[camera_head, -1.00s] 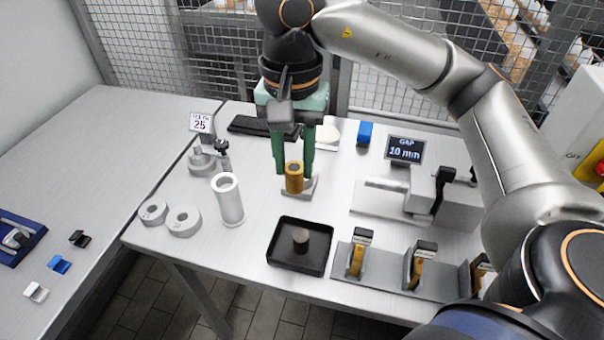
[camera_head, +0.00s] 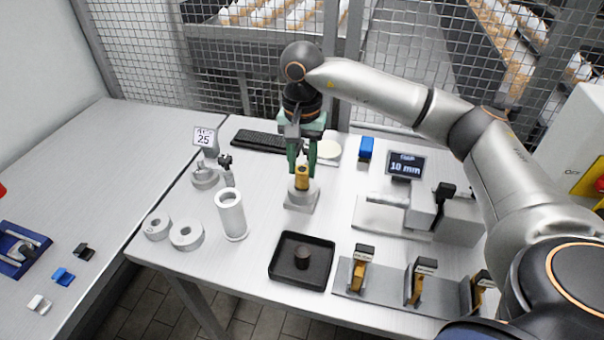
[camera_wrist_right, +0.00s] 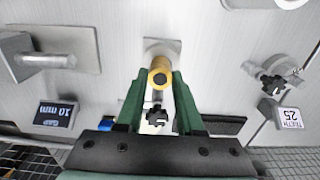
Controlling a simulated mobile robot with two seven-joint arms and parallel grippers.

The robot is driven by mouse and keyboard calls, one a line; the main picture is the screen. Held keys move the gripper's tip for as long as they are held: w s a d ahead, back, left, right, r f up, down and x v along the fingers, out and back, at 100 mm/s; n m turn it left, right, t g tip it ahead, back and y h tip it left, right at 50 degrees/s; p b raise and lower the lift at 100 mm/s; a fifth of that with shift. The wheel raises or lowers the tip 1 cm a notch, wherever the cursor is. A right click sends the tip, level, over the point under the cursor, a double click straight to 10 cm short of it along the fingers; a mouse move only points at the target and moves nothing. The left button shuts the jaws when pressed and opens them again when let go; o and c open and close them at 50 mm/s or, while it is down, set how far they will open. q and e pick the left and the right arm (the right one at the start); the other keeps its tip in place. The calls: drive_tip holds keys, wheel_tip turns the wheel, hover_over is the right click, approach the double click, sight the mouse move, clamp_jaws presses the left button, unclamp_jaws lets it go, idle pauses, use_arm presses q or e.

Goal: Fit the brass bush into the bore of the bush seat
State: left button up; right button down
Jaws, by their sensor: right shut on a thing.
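The brass bush (camera_head: 301,178) is a yellow-brown cylinder with a dark opening in its top. My right gripper (camera_head: 302,165) points down with its green fingers shut on the bush. The bush seat (camera_head: 300,198) is a grey round collar on a square base, directly below the bush. The bush lines up with the seat's top, and I cannot tell how far its lower end is inside the bore. In the right wrist view the bush (camera_wrist_right: 160,78) sits between the fingertips and hides most of the seat (camera_wrist_right: 162,47). My left gripper is out of view.
A white tube (camera_head: 231,215) and grey rings (camera_head: 186,236) stand left of the seat. A black tray (camera_head: 301,261) with a dark round piece lies in front. A grey rack (camera_head: 392,298) with tagged brass pieces and a gap gauge (camera_head: 424,210) stand right.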

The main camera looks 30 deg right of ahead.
sight(302, 167)
drive_tip(key=shift+w+d+f, duration=0.1)
drive_tip(key=shift+w+f, duration=0.1)
drive_tip(key=shift+f, duration=0.15)
wheel_tip(302, 167, down, 3)
drive_tip(key=shift+w+d+f, duration=0.1)
drive_tip(key=shift+f, duration=0.05)
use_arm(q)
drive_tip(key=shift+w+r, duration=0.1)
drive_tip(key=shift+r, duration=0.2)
